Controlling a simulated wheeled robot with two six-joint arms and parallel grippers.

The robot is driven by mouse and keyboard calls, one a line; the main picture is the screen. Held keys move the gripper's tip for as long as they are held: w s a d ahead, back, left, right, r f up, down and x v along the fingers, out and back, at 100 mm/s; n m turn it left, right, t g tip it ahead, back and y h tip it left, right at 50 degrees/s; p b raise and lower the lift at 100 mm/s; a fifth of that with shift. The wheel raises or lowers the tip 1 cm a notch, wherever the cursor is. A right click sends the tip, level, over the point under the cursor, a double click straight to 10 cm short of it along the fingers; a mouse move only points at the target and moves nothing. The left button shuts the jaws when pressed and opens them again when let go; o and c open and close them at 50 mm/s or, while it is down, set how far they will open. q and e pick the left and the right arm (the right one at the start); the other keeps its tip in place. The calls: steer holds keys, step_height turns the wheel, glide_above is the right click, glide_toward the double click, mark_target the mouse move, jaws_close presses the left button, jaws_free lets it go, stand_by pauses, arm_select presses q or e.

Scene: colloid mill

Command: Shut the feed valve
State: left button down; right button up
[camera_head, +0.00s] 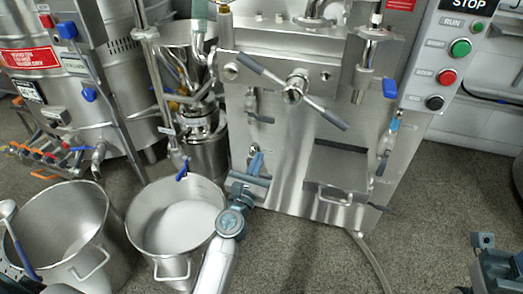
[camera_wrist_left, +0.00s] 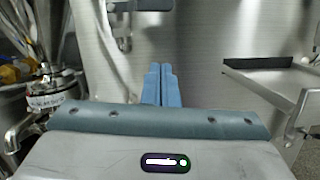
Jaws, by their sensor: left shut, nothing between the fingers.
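A small valve (camera_head: 251,101) with a dark grey lever (camera_head: 260,118) sits low on the front of the steel machine; the lever points right, roughly level. Its lever also shows at the top of the left wrist view (camera_wrist_left: 143,5). I cannot tell for sure that this is the feed valve. My left gripper (camera_head: 257,158) is below this lever, apart from it, in front of the steel panel. Its blue fingers (camera_wrist_left: 162,84) are together and empty.
A steel pot with white contents (camera_head: 143,232) stands left of my left arm, and another pot (camera_head: 103,240) beyond it. A blue-handled tap (camera_head: 182,171) is above the first pot. A steel tray (camera_head: 337,182) juts out right of my gripper. A long-armed handle (camera_head: 294,88) is above.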

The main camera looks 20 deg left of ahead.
arm_select(q)
steer(key=v, duration=0.3)
steer(key=shift+s+b, duration=0.2)
steer(key=shift+b, duration=0.1)
